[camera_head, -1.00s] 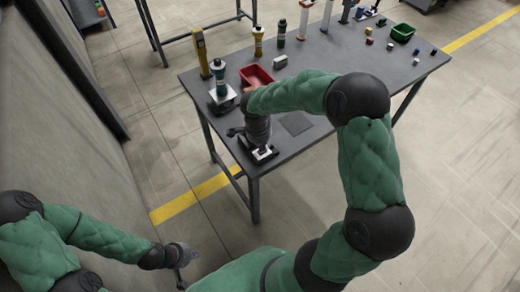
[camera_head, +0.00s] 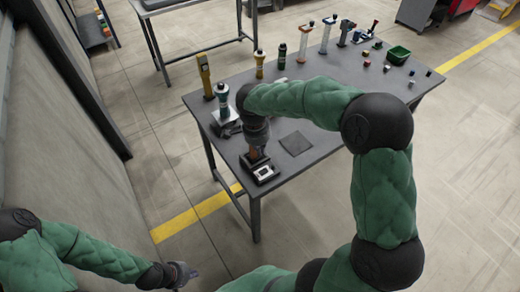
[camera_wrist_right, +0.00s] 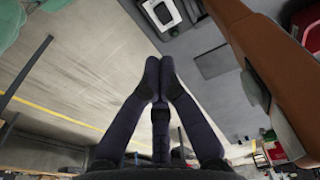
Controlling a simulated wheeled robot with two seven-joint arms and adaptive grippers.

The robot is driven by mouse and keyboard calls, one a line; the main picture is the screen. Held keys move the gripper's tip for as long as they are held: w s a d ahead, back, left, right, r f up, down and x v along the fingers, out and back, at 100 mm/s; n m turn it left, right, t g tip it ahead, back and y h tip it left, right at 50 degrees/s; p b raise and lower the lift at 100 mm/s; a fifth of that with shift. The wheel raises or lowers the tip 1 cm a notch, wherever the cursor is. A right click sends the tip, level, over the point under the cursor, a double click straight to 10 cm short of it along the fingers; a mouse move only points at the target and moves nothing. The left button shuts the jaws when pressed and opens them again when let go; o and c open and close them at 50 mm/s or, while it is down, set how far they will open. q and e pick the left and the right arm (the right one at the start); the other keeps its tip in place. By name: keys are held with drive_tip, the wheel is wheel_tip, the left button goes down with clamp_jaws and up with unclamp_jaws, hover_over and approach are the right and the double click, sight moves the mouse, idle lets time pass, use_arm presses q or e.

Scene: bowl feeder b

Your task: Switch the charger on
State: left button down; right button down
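The likely charger is a black box with a white-framed top (camera_head: 264,172) at the near left corner of the table. It also shows at the top of the right wrist view (camera_wrist_right: 163,12). My right gripper (camera_wrist_right: 159,68) points toward it, fingertips together with nothing visible between them. I cannot tell whether it touches the box. An orange-brown part (camera_head: 257,153) stands at the box's back edge beside my right gripper and looms large in the wrist view (camera_wrist_right: 255,60). No switch can be made out. My left gripper (camera_head: 188,272) hangs low off the table; its fingers are too small to read.
On the dark table (camera_head: 322,150) lies a grey mat (camera_head: 296,143). Along the back stand a yellow device (camera_head: 205,75), several bottles and upright tools. A green bin (camera_head: 399,54) and small blocks are at the far right. My right arm covers the table's middle.

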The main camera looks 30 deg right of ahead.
sight(267, 171)
drive_tip(key=shift+d+r+p, duration=0.25)
drive_tip(key=shift+d+p, duration=0.3)
drive_tip(key=shift+d, duration=0.1)
drive_tip(key=f+b, duration=0.1)
drive_tip(key=f, duration=0.3)
drive_tip(key=d+f+b, duration=0.1)
drive_tip(key=f, duration=0.4)
drive_tip(key=f+b, duration=0.1)
drive_tip(key=f, duration=0.4)
drive_tip(key=shift+w+d, duration=0.15)
drive_tip(key=shift+d, duration=0.2)
